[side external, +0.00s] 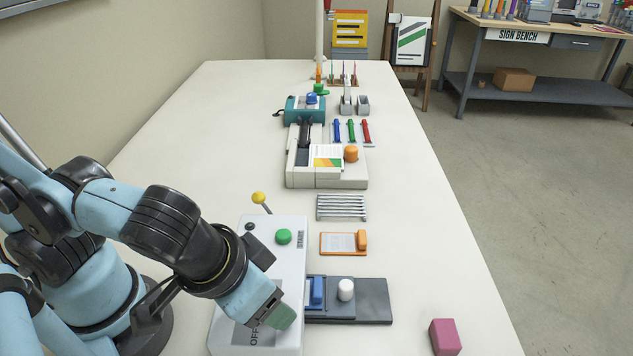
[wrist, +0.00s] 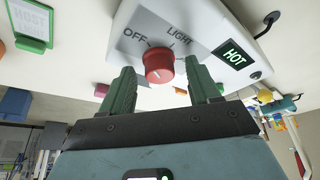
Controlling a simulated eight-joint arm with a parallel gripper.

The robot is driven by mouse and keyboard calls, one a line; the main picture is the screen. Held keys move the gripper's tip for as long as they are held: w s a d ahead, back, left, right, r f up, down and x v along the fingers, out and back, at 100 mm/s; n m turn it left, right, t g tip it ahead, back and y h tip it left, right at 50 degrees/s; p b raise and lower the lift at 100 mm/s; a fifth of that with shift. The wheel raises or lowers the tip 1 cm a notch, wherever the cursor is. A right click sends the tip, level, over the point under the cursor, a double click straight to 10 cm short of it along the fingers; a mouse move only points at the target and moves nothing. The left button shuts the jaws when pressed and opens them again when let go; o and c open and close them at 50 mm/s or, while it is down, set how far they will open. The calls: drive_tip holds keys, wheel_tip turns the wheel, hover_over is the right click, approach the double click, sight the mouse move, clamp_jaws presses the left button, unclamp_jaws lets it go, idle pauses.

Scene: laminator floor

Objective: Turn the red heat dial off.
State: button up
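The red heat dial (wrist: 158,66) is on a white panel marked OFF and LIGHT in the wrist view. A small green-lit display (wrist: 234,54) reading HOT is to its right. Which way the dial points is too small to tell. My gripper (wrist: 162,84) is open, with its green fingers on either side of the dial and visible gaps to it; I cannot tell how deep they reach. In the side external view my gripper (side external: 280,316) is low over the near end of the white machine (side external: 264,262) and hides the dial; part of an OFF label shows.
The white machine also carries a green button (side external: 284,237) and a yellow-knobbed lever (side external: 259,198). A dark grey base (side external: 374,300) with a blue handle (side external: 317,291) and white knob (side external: 346,289) stands close right. A pink block (side external: 445,337) is near the table's right edge.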

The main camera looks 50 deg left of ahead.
idle(0.3)
drive_tip(key=m+h, duration=0.1)
drive_tip(key=m, duration=0.3)
drive_tip(key=shift+a+m+h, duration=0.2)
drive_tip(key=shift+m+h, duration=0.2)
drive_tip(key=m+g+h, duration=0.1)
drive_tip(key=m, duration=0.3)
drive_tip(key=shift+w, duration=0.15)
drive_tip(key=m+g+h, duration=0.1)
drive_tip(key=m, duration=0.3)
drive_tip(key=shift+w+a, duration=0.1)
drive_tip(key=m+g, duration=0.2)
drive_tip(key=m, duration=0.2)
drive_tip(key=shift+w+h, duration=0.1)
drive_tip(key=shift+h, duration=0.3)
drive_tip(key=v, duration=1.2)
drive_tip(key=w+a+f+n+t+y, duration=0.1)
drive_tip(key=w+a+f+n+t, duration=0.1)
drive_tip(key=n, duration=0.3)
drive_tip(key=w+a+f+n+t+y, duration=0.1)
drive_tip(key=w+a+f+n+t, duration=0.1)
drive_tip(key=w+a+n, duration=0.2)
drive_tip(key=w+a+f+n+t+y, duration=0.2)
drive_tip(key=w+a+n, duration=0.2)
drive_tip(key=w+n, duration=0.1)
drive_tip(key=shift+w+n, duration=0.1)
drive_tip(key=shift+n, duration=0.2)
drive_tip(key=shift+w+a+f+n+t+y, duration=0.15)
drive_tip(key=shift+w+a+n+t+y, duration=0.2)
drive_tip(key=shift+a+n, duration=0.5)
